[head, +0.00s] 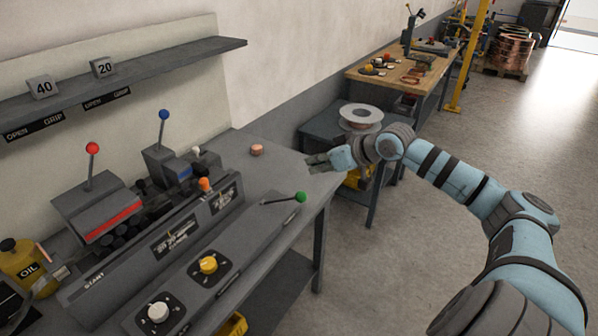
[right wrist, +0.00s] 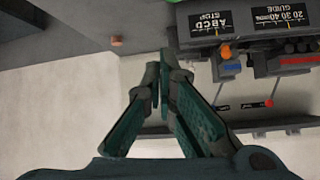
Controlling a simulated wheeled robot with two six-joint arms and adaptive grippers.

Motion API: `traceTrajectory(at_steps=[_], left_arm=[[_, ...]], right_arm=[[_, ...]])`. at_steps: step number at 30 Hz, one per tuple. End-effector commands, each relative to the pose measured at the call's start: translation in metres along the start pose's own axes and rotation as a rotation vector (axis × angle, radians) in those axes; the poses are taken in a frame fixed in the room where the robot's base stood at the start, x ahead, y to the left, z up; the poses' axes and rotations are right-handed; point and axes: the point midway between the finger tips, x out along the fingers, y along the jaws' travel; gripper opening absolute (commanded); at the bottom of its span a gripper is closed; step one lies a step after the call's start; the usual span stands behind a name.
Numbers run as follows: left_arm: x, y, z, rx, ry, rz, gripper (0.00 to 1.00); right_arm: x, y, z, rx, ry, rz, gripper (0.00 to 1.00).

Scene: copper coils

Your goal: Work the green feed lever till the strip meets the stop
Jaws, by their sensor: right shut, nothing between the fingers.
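The green feed lever (head: 300,197) has a green ball on a thin dark rod and sticks out sideways over the front right of the machine bench. My right gripper (head: 319,162) is shut and empty, beyond and a little right of the green ball, apart from it. A stop scale (right wrist: 211,22) marked A to D shows upside down there. I cannot make out the strip itself in either view. My left gripper is not in view.
A small copper coil (head: 257,149) lies on the bench's far end. Red-ball (head: 92,148) and blue-ball (head: 164,114) levers stand behind the sloping panel, which carries yellow (head: 208,265) and white (head: 158,312) knobs. A spool (head: 361,117) sits on a side table. The floor at right is clear.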

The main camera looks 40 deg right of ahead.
Motion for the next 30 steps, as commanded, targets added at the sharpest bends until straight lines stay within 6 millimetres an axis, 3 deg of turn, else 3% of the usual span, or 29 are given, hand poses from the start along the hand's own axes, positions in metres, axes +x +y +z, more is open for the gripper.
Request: traceTrajectory(at_steps=[4,16,30], left_arm=[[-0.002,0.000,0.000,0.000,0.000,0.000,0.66],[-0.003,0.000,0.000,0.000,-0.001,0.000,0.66],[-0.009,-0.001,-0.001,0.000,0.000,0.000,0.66]], right_arm=[[-0.011,-0.012,-0.011,-0.021,-0.007,-0.026,0.00],[0.000,-0.010,-0.011,-0.013,0.003,-0.025,0.00],[0.094,-0.015,-0.009,-0.015,-0.005,-0.028,0.00]])
